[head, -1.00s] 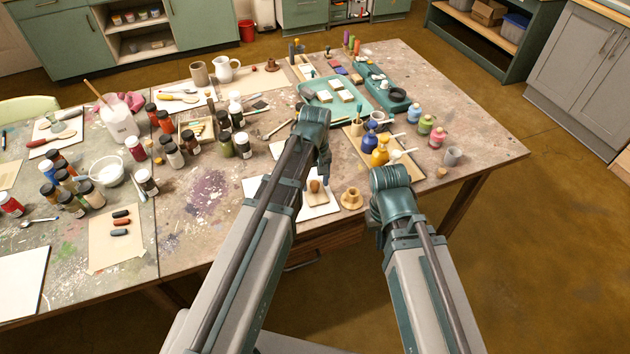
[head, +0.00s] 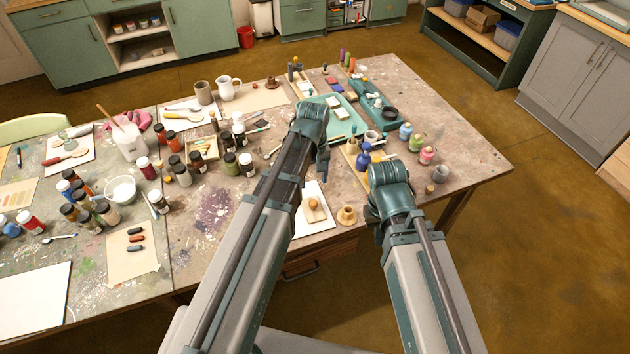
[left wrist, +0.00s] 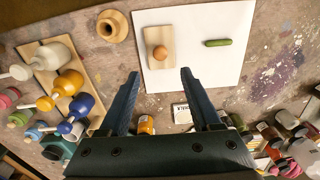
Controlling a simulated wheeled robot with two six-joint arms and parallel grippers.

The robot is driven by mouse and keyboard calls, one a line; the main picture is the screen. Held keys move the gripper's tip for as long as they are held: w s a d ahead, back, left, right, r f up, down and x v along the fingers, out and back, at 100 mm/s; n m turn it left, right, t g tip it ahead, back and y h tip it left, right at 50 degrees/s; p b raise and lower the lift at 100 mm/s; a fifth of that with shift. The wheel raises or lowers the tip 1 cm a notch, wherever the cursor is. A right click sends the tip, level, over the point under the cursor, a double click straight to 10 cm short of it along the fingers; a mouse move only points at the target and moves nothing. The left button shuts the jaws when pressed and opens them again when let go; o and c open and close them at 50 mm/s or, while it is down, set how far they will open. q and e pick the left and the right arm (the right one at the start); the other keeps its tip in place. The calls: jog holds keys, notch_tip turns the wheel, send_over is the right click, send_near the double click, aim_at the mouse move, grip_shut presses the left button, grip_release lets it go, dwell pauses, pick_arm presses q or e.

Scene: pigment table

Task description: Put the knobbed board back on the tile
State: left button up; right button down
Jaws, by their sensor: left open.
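The knobbed board (head: 313,211) is a small pale wooden rectangle with a round orange-brown knob. It lies flat on the white tile (head: 325,222), partly behind my left arm in the head view. In the left wrist view the board (left wrist: 152,36) lies inside the left part of the tile (left wrist: 200,78), with its knob facing up. My left gripper (left wrist: 160,72) is open and empty; its fingers point toward the board and appear apart from it. In the head view the left gripper (head: 323,160) is partly hidden behind its wrist. My right arm shows, but its fingers are hidden.
A green stick (left wrist: 217,43) lies on the tile to the right of the board. A turned wooden piece (head: 347,216) stands beside the tile. Paint bottles (left wrist: 70,83) stand on a wooden board to the left in the wrist view. Jars (head: 238,165) crowd the table to the left.

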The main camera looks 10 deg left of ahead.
pick_arm(q)
jog(key=s+d+m, duration=0.4)
jog(key=s+m, duration=0.1)
jog(key=s, duration=0.2)
jog(key=s+d+m+y, duration=0.1)
jog(key=s+d+m, duration=0.3)
jog(key=s, duration=0.4)
jog(key=shift+m, duration=0.4)
